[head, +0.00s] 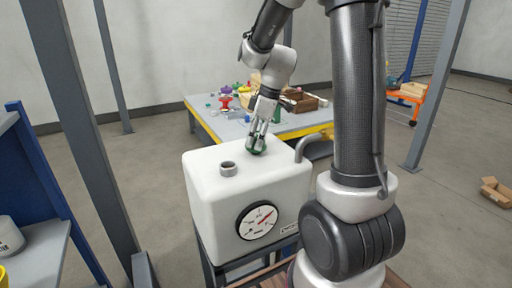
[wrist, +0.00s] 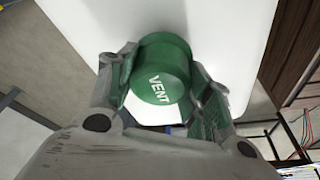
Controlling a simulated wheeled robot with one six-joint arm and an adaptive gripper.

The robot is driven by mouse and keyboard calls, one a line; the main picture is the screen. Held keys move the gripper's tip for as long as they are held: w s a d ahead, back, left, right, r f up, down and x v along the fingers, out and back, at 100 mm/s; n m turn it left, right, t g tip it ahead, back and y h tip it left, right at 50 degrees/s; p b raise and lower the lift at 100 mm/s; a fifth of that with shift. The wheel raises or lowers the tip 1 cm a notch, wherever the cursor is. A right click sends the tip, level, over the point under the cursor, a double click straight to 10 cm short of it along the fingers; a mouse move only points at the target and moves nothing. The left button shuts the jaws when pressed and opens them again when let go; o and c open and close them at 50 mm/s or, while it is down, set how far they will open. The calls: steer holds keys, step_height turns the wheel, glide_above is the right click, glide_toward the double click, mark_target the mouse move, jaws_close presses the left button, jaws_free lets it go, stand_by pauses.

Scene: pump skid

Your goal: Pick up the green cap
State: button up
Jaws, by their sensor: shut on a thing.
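The green cap (wrist: 161,68) fills the middle of the wrist view, with "VENT" in white letters on its top. My gripper (wrist: 165,85) is shut on it, one finger on each side. In the head view my gripper (head: 257,146) points down at the top of the white tank, and the green cap (head: 254,150) shows only partly between its fingers. I cannot tell whether the cap touches the tank top or is just above it.
The white tank (head: 212,194) has an open grey neck (head: 229,169), a dial gauge (head: 256,221) and a bent pipe (head: 307,147). A steel post (head: 85,140) stands at left.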

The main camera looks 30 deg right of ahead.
mark_target(256, 134)
steer(key=shift+r, duration=0.1)
step_height(256, 134, up, 10)
steer(key=shift+f, duration=0.1)
stand_by(0.3)
steer(key=shift+a, duration=0.1)
